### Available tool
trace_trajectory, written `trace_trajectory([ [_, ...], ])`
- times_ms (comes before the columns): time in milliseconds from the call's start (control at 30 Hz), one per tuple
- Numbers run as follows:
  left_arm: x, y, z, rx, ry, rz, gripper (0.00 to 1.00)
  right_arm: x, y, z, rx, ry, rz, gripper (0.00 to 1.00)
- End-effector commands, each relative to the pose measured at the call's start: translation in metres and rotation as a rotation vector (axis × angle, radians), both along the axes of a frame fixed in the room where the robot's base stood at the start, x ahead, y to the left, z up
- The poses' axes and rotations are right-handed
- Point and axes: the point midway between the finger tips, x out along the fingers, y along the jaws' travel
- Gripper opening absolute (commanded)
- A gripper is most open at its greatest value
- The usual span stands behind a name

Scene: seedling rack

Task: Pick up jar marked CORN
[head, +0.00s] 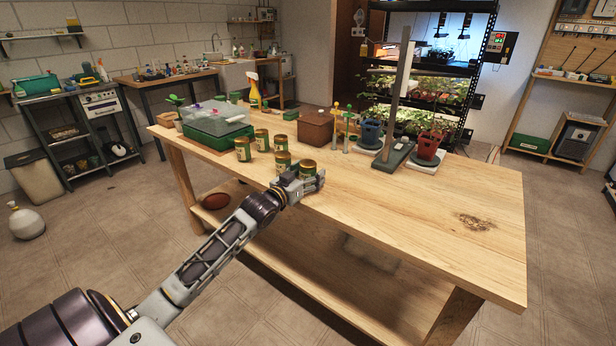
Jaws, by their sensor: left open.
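Several small green jars with gold lids and pale labels stand in a group on the wooden table (440,200). One jar (307,166) is right by my left gripper (312,181), and another jar (283,158) is just left of it. Farther back are a left jar (242,150), a middle jar (262,140) and a right jar (281,143). The labels are too small to read, so I cannot tell which is CORN. My left gripper is open at the table's near edge and hides the lower part of the nearest jar. I cannot tell whether it touches that jar. My right gripper is out of view.
A green box with a clear lid (215,120) stands at the table's left. A brown box (315,127), a blue pot (370,133), a grey stand with an upright post (393,157) and a red pot (429,144) stand behind.

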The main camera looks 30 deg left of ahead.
Motion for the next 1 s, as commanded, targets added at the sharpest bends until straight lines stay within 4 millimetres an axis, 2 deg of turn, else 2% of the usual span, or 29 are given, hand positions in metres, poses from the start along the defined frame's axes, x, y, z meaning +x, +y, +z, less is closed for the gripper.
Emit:
trace_trajectory([
  [267,-0.0002,0.0001,-0.0001,0.000,0.000,0.000,0.72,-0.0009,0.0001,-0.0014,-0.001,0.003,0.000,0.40],
  [667,-0.0002,0.0001,-0.0001,0.000,0.000,0.000,0.21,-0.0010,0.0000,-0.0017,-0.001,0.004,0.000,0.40],
  [1000,-0.0002,0.0001,0.0035,0.000,-0.001,0.000,0.21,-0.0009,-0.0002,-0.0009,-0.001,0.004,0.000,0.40],
])
